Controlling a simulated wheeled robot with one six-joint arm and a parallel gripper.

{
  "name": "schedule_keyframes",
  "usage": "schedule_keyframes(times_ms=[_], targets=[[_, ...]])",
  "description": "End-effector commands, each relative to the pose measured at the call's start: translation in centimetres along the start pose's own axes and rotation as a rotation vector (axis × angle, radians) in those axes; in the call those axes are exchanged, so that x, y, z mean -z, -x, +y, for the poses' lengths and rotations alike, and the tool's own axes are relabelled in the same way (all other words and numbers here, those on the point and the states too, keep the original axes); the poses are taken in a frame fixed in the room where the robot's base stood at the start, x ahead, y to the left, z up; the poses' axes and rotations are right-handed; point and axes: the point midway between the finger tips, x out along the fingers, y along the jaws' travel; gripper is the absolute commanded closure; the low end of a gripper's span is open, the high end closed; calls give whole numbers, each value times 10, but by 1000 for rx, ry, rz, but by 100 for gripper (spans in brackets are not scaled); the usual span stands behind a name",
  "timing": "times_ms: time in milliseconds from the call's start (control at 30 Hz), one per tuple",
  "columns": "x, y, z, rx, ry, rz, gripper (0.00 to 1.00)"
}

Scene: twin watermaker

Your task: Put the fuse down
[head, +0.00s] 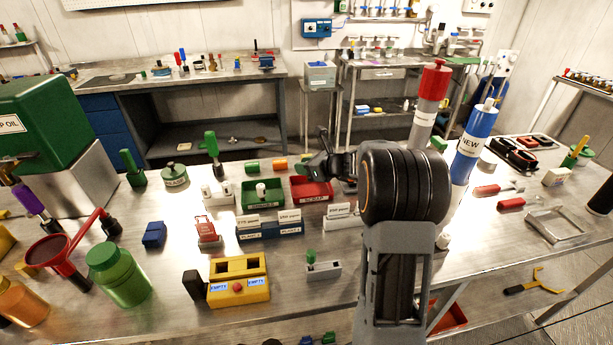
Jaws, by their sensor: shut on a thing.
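My gripper (318,165) is dark and sits in the middle of the head view, above and just behind the red tray (325,199) marked SCRAP. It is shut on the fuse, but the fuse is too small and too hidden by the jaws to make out. A green tray (250,207) stands left of the red one, with a small white cylinder (262,190) in it. My forearm hides the bench to the right of the red tray.
Blue holders (268,232) with white labels stand in front of the trays. A yellow tester (238,282) with two EMPTY displays and a grey block (323,271) stand nearer. Red (430,95) and blue (473,140) cylinders rise at right.

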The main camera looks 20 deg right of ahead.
Motion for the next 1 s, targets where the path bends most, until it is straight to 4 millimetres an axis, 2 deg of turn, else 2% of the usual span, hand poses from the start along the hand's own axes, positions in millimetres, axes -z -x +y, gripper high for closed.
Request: schedule_keyframes(times_ms=[267,533,967,1000], targets=[[9,-6,-8,-1,0,0,100],[38,-18,-10,-2,0,1,100],[43,-21,-10,-1,1,0,100],[43,-21,-10,-1,1,0,71]])
